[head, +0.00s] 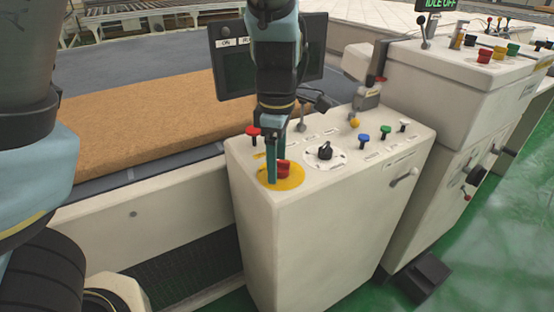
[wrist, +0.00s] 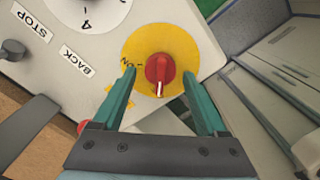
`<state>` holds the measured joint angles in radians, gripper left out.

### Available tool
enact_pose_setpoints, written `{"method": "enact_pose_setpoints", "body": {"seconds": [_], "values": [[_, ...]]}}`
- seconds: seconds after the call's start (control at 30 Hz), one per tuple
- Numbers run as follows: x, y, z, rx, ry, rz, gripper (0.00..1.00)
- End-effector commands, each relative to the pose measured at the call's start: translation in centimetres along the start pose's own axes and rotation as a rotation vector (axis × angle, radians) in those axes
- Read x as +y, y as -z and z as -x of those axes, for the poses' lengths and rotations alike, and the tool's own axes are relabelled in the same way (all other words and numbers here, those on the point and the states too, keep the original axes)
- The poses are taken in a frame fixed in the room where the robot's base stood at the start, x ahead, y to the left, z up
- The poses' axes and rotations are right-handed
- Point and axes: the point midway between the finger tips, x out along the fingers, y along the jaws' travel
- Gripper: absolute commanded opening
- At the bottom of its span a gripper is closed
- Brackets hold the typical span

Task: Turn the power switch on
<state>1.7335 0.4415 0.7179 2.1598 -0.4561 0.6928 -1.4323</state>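The power switch is a red rotary knob (wrist: 159,70) on a round yellow plate (wrist: 146,44). In the wrist view its grip ridge and white mark point toward the bottom, and an ON label shows to its left on the plate. In the head view the red knob (head: 284,171) sits at the near left corner of the control box top. My gripper (wrist: 158,74) is open, with one teal finger on each side of the knob and visible gaps between. In the head view my gripper (head: 277,168) points down over the plate, partly hiding it.
The white control box (head: 310,230) also carries a black dial (head: 325,151), a red mushroom button (head: 253,131), and blue, green and white buttons to the right. A dark monitor (head: 237,70) stands behind my arm. A brown mattress (head: 140,120) lies left. A taller cabinet (head: 440,90) stands right.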

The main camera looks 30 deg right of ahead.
Motion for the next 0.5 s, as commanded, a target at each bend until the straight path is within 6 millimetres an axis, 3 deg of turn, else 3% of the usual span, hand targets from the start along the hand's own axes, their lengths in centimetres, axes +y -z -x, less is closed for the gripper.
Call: {"method": "enact_pose_setpoints", "body": {"seconds": [0.07,0.5], "values": [[0.0,0.0,0.02,0.0,0.0,0.0,0.65],[-0.01,-0.01,0.03,0.0,0.0,0.0,0.16]]}}
